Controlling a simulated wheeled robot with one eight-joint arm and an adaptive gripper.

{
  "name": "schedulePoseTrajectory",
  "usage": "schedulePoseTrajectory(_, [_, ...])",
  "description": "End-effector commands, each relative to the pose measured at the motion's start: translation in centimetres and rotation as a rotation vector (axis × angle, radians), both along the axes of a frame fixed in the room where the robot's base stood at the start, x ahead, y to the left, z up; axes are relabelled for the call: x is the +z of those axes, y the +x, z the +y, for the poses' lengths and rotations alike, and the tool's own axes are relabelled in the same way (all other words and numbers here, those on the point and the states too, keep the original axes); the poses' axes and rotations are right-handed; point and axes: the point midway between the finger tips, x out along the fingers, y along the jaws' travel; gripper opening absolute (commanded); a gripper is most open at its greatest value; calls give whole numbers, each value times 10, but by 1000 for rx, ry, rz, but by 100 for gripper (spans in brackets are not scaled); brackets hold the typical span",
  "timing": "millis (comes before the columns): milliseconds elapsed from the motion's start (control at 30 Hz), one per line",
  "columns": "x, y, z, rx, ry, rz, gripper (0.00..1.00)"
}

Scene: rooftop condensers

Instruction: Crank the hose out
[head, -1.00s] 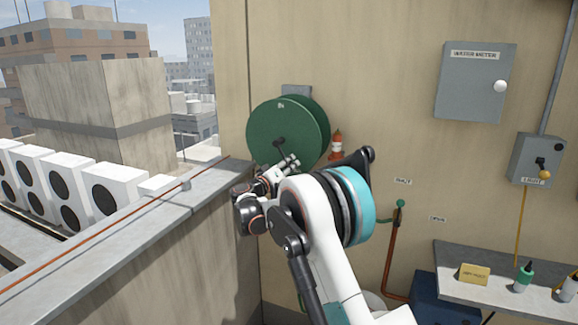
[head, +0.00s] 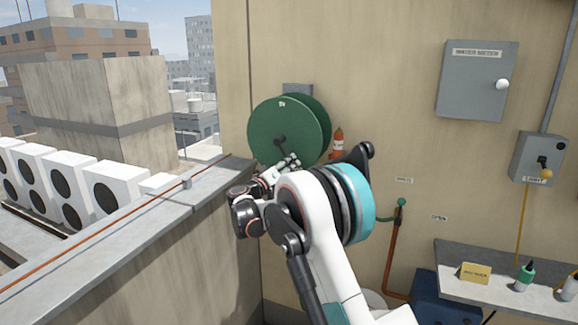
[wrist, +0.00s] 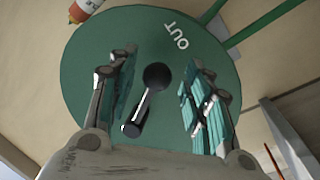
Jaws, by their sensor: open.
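The green hose reel (head: 284,130) is mounted on the beige wall, left of centre in the head view. In the wrist view its round face (wrist: 92,50) fills most of the picture and bears the word OUT. A dark crank with a ball-shaped hub (wrist: 157,76) and a short handle (wrist: 132,130) stands out from the face. My gripper (wrist: 160,112) is open, with one finger on each side of the crank. I see gaps between the crank and both fingers. In the head view my gripper (head: 290,163) is at the reel's lower edge, partly hidden by my arm.
An orange bottle (head: 338,140) is right of the reel. A parapet (head: 205,185) runs along the left, with white condensers (head: 115,188) beyond it. A grey cabinet (head: 478,80), switch box (head: 540,158), tap pipe (head: 392,255) and shelf (head: 500,287) are at the right.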

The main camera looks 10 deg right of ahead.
Motion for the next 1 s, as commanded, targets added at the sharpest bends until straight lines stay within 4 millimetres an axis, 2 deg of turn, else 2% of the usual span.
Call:
schedulePoseTrajectory(300, [-7, -45, 47, 1, 1, 0, 46])
schedulePoseTrajectory(500, [-10, -65, 66, -1, 1, 0, 46])
schedulePoseTrajectory(667, [-10, -71, 72, -1, 1, 0, 46])
schedulePoseTrajectory(1000, [-10, -72, 72, -2, 2, 1, 46])
